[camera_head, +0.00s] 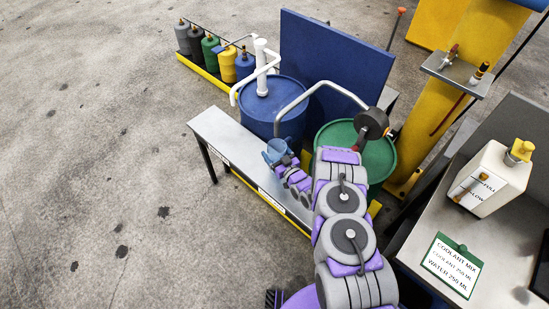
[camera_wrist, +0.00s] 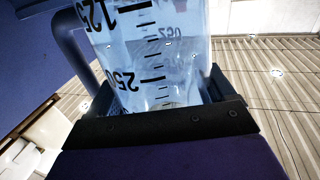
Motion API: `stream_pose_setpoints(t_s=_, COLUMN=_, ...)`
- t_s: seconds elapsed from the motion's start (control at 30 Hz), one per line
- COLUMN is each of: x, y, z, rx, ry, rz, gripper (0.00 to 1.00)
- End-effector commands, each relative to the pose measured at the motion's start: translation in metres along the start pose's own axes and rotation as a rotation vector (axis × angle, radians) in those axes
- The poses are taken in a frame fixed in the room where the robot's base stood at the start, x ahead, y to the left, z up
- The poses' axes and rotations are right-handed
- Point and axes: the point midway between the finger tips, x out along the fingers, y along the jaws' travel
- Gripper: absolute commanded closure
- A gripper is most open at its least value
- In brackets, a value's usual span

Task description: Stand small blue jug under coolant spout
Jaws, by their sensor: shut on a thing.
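The small blue jug (camera_head: 275,151) is see-through, with black marks 125 and 250 in the wrist view (camera_wrist: 150,62). My gripper (camera_head: 289,164) is shut on it; the jaws also show in the wrist view (camera_wrist: 165,118). The jug is over or on the narrow grey shelf (camera_head: 225,140); contact with the shelf is unclear. A pale curved spout (camera_head: 318,88) runs from the pump on the green drum (camera_head: 378,160), its tip close above the jug in the picture. The blue drum (camera_head: 285,92) has a white pump (camera_head: 261,65) with its own spout. Shelf labels are unreadable.
Several coloured bottles (camera_head: 227,65) stand in a yellow-edged tray at the back left. A blue panel (camera_head: 338,62) stands behind the drums. A white jug (camera_head: 492,180) and a coolant mix card (camera_head: 452,265) are on the right bench. The left floor is clear.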

Motion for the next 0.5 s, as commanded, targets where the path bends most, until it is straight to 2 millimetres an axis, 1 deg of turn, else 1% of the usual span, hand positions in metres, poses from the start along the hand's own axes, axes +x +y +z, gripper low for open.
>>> stream_pose_setpoints(t_s=0.1, x=0.009, y=0.001, z=0.000, rx=-0.003, ry=0.003, rz=0.000, gripper=0.48)
stream_pose_setpoints(t_s=0.3, x=0.007, y=-0.001, z=0.033, rx=-0.001, ry=-0.002, rz=-0.001, gripper=0.48)
stream_pose_setpoints(t_s=0.33, x=0.007, y=-0.001, z=0.036, rx=-0.001, ry=-0.002, rz=-0.001, gripper=0.48)
stream_pose_setpoints(t_s=0.5, x=0.007, y=-0.001, z=0.036, rx=-0.001, ry=-0.002, rz=0.000, gripper=0.48)
